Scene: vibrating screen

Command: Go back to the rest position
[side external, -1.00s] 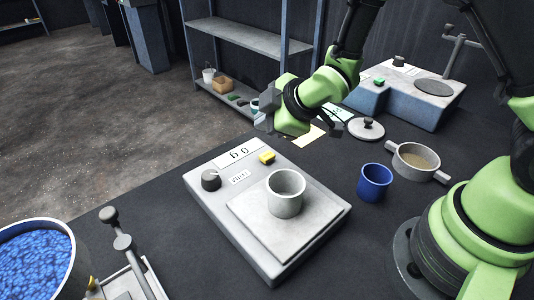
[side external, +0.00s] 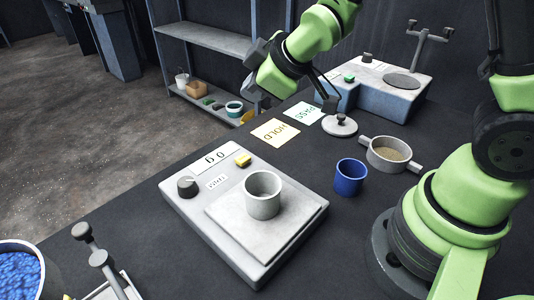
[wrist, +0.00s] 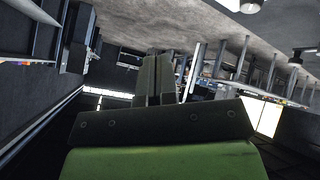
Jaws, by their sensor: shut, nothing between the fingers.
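My gripper shows in the wrist view (wrist: 158,65), its two dark fingers side by side and shut with nothing between them. In the side view my green wrist is raised at the top centre, above the far edge of the bench, near the shelf. The fingers are hard to make out there. My gripper is clear of the bench objects and touches none that I can see.
Below stand a scale (side external: 222,228) with a grey cup (side external: 263,197), a blue cup (side external: 349,178), a handled pan (side external: 390,151), a lid (side external: 339,126), HOLD (side external: 275,132) and PASS (side external: 305,113) cards, and a grey-blue machine (side external: 385,97). A metal shelf (side external: 215,40) stands behind.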

